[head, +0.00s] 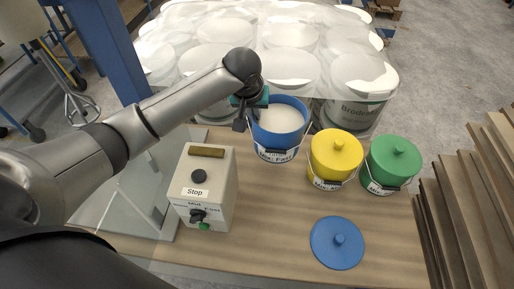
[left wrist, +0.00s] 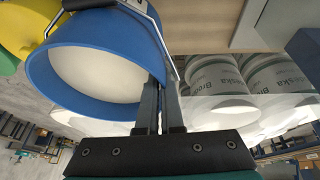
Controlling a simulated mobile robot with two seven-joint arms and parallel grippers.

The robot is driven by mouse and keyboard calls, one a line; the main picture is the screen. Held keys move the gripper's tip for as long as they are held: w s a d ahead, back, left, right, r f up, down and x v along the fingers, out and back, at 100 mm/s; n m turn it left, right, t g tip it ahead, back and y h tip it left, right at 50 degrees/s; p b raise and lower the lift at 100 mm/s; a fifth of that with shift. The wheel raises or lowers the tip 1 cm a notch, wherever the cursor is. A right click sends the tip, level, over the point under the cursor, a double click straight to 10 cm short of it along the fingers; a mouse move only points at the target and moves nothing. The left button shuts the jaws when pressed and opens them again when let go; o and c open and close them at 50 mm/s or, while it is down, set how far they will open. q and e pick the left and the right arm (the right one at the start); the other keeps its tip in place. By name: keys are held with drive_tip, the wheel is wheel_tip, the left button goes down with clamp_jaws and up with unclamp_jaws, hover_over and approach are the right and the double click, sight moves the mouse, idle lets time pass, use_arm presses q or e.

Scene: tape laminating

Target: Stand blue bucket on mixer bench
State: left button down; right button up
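The blue bucket (head: 278,122) is open, with pale content inside and a label on its front. It stands or hangs at the back of the wooden bench (head: 265,205); its base contact is unclear. My left gripper (head: 243,118) is at the bucket's left rim. In the left wrist view its fingers (left wrist: 159,105) are close together at the rim of the blue bucket (left wrist: 65,85), apparently with the bucket's wall between them. The wire handle (left wrist: 160,45) passes beside the fingers. The blue lid (head: 337,243) lies apart on the bench. My right gripper is not in view.
A yellow bucket (head: 335,160) and a green bucket (head: 390,165), both lidded, stand to the right. A control box (head: 207,185) with a Stop label stands left. Wrapped white buckets (head: 353,90) fill the space behind. The bench middle is clear. Boards (head: 470,215) stand right.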

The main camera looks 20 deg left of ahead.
sight(256, 144)
use_arm(q)
wheel_tip(256, 144, down, 8)
drive_tip(key=shift+w+r+b, duration=0.15)
drive_tip(key=shift+b, duration=0.65)
drive_tip(key=shift+f+b, duration=0.6)
drive_tip(key=shift+f, duration=1.8)
drive_tip(key=c, duration=1.5)
unclamp_jaws()
drive_tip(key=shift+f, duration=0.15)
drive_tip(key=o, duration=0.4)
drive_tip(key=p+v, duration=0.3)
drive_tip(key=v, duration=0.9)
drive_tip(key=shift+p, duration=0.4)
